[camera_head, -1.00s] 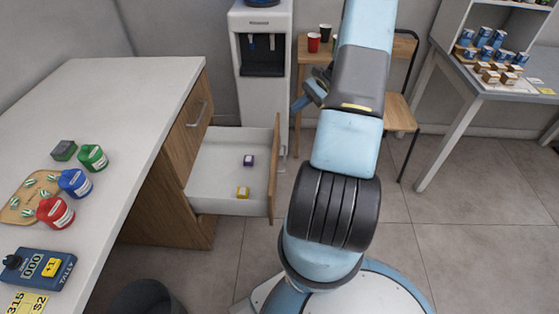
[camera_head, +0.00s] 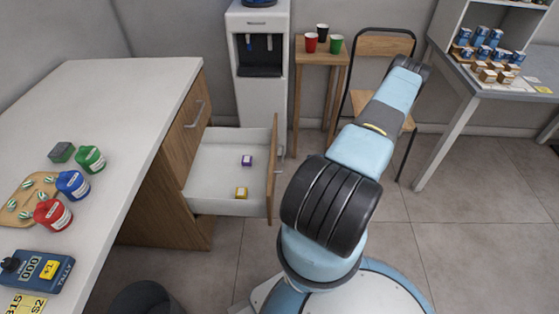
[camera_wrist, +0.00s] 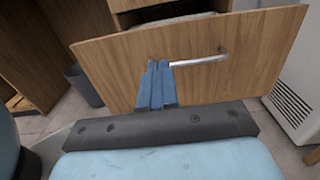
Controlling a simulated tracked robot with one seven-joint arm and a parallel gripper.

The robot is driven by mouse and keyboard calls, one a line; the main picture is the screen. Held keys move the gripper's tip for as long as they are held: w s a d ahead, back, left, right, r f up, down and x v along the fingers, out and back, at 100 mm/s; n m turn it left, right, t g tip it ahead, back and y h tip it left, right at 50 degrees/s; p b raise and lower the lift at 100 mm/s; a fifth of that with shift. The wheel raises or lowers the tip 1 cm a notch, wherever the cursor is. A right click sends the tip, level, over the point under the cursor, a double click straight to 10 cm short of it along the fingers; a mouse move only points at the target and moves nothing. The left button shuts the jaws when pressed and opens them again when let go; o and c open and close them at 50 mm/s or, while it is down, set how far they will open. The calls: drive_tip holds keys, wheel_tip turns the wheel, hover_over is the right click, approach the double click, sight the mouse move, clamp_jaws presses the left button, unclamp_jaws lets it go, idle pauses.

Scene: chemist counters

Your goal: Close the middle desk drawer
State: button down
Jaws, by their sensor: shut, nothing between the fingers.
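The middle desk drawer (camera_head: 222,207) stands pulled out from the wooden desk (camera_head: 165,190) in the head view. A purple box (camera_head: 247,160) and a yellow box (camera_head: 242,193) lie inside it. In the wrist view the drawer's wooden front (camera_wrist: 120,60) fills much of the picture, with its metal bar handle (camera_wrist: 205,60). My gripper (camera_wrist: 155,68) shows there with its blue fingers together and empty, in front of the drawer front near the left end of the handle. I cannot tell whether the fingertips touch it. In the head view my arm hides the gripper.
A closed upper drawer with a handle (camera_head: 194,114) is above the open one. A water cooler (camera_head: 260,90) stands behind, with a small table of cups (camera_head: 322,45) and a chair (camera_head: 385,45). A dark bin (camera_head: 145,300) is at the desk's foot.

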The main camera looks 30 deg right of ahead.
drive_tip(key=x, duration=1.4)
drive_tip(key=shift+f, duration=0.2)
